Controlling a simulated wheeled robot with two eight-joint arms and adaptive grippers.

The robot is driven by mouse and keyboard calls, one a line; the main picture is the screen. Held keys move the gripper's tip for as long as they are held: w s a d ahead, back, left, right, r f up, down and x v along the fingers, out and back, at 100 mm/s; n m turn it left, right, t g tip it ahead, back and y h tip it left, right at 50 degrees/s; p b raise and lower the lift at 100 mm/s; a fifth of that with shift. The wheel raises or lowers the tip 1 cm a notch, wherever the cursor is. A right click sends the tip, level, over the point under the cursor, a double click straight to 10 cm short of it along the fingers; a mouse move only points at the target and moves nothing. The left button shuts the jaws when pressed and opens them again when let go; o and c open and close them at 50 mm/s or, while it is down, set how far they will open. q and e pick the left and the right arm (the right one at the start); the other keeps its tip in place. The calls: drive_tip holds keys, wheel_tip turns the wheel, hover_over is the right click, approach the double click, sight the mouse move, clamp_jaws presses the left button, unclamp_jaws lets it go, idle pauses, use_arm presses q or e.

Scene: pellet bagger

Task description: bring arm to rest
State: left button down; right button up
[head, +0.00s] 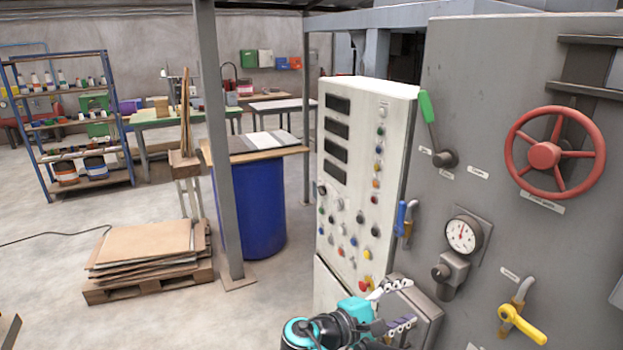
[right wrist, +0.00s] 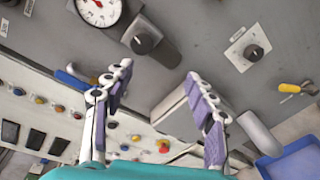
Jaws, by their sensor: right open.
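My right gripper (head: 405,303) is low in the head view, in front of the lower right edge of the white control panel (head: 345,270) and a grey box (head: 425,312) on the machine. In the right wrist view its two fingers (right wrist: 158,72) stand wide apart with nothing between them. The grey box (right wrist: 180,110) shows behind the gap. Whether a fingertip touches the box, I cannot tell. My right arm comes in from the bottom edge of the head view. My left gripper is in neither view.
The grey machine front (head: 470,130) carries a red handwheel (head: 543,153), a green lever (head: 427,107), a blue handle (head: 401,217), a gauge (head: 461,235) and a yellow handle (head: 522,324). A blue drum (head: 258,205), a post (head: 222,150) and a pallet (head: 150,285) stand left. Floor between is clear.

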drive_tip(key=s+d+f+m+g+y, duration=0.1)
drive_tip(key=s+d+f+m+y, duration=0.15)
drive_tip(key=s+f+y, duration=0.2)
drive_tip(key=s+a+f+m+t+y, duration=0.1)
drive_tip(key=s+a+f+m+y, duration=0.6)
drive_tip(key=s+a+y, duration=0.1)
drive_tip(key=shift+s+m+t+y, duration=0.35)
drive_tip(key=shift+s+y, duration=0.2)
drive_tip(key=shift+y, duration=0.7)
drive_tip(key=shift+a, duration=0.1)
idle(0.6)
